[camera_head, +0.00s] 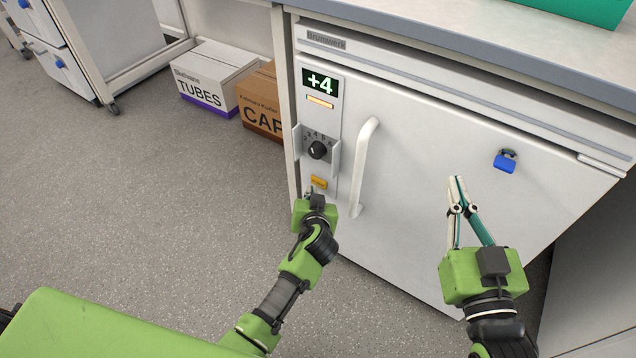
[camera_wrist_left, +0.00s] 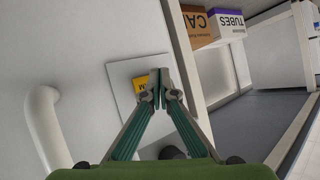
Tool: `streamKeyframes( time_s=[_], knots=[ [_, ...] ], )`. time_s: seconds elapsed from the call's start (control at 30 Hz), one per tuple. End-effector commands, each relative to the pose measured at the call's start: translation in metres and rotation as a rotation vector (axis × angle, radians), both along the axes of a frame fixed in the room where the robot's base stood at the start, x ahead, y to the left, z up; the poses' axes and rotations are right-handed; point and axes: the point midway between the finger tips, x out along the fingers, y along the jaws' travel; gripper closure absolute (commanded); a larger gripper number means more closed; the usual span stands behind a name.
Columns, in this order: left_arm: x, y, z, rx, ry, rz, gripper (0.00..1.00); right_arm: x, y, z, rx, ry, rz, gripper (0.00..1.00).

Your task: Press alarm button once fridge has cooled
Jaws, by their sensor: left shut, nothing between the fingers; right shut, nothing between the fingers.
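The white fridge (camera_head: 420,150) stands under the counter with its door closed. Its display (camera_head: 320,83) reads +4 in green, with an orange lit bar (camera_head: 320,102) below it. A black dial (camera_head: 317,150) sits lower on the panel. The yellow alarm button (camera_head: 319,183) is at the panel's bottom; the left wrist view shows it (camera_wrist_left: 139,85) partly hidden behind the fingers. My left gripper (camera_head: 312,192) is shut and empty, with its tips just below the button in the head view; contact cannot be told. My right gripper (camera_head: 458,180) is shut and empty in front of the door.
A white vertical handle (camera_head: 364,168) stands out right of the panel, close to my left gripper. A TUBES box (camera_head: 207,88) and a brown box (camera_head: 262,98) stand on the floor left of the fridge.

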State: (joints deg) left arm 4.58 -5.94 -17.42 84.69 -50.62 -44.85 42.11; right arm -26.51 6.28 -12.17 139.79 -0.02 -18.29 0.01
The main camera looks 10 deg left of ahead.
Motion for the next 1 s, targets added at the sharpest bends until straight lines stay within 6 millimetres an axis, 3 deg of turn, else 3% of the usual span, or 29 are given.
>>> streamKeyframes(
  time_s=[1.0],
  knots=[
    [0.0034,-0.0013,-0.0003,0.000,0.000,0.000,1.00,-0.0005,-0.0002,0.0058,0.008,-0.031,0.000,1.00]
  ],
)
